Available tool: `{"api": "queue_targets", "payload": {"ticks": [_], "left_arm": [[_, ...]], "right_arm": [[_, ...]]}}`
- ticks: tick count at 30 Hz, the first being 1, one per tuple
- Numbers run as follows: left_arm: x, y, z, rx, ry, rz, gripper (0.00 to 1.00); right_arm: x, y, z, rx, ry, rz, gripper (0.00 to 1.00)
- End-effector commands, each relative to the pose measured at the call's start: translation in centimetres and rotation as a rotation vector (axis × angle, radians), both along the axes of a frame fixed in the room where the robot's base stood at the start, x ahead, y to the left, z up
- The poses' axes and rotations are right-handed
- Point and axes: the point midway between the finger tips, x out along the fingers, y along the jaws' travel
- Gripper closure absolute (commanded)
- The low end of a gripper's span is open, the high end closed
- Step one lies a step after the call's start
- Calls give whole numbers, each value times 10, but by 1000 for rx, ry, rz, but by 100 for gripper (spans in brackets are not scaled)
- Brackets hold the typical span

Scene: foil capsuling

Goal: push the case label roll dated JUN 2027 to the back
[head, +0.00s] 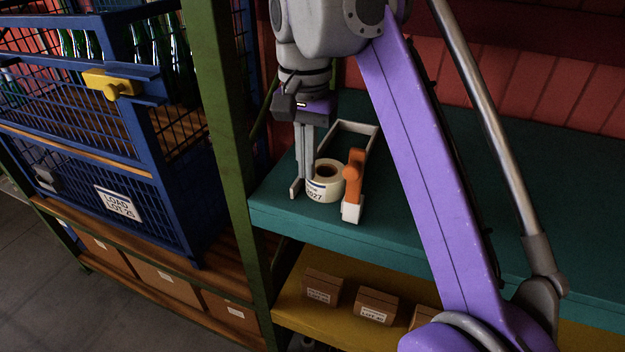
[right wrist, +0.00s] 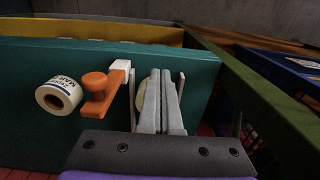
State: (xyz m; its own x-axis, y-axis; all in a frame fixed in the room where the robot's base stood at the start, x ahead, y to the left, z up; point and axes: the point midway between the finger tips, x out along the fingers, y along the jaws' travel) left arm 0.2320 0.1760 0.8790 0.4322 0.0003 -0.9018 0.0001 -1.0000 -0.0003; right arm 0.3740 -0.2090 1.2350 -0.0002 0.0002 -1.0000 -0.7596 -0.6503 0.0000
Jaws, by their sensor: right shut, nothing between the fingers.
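A white label roll (head: 325,187) stands at the front of a narrow white-walled lane (head: 372,132) on the teal shelf. Its label reads 2027; I cannot read the month. My right gripper (head: 307,180) is shut and empty, pointing down at the left side of this roll; I cannot tell whether it touches. In the right wrist view, the shut fingers (right wrist: 161,74) hide most of the roll (right wrist: 142,97). Another roll (right wrist: 58,95), marked MAR, lies outside the lane, on the far side of the orange piece. My left gripper is not in view.
An orange handled piece with a white end (head: 353,178) stands right beside the roll and lane. The lane behind the roll looks empty. A green post (head: 222,130) and a blue cage (head: 100,160) are at left. Small boxes (head: 376,305) sit on the yellow shelf below.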

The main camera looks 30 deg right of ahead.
Motion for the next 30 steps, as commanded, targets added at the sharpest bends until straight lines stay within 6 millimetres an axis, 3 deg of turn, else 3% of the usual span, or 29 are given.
{"api": "queue_targets", "payload": {"ticks": [14, 21, 30], "left_arm": [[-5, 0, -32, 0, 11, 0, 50], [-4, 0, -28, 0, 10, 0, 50], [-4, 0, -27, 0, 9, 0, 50]], "right_arm": [[-1, 0, -97, 0, 0, -2, 100], [21, -25, -93, -1, -1, -5, 100], [26, -31, -93, 0, 0, -4, 100]]}}
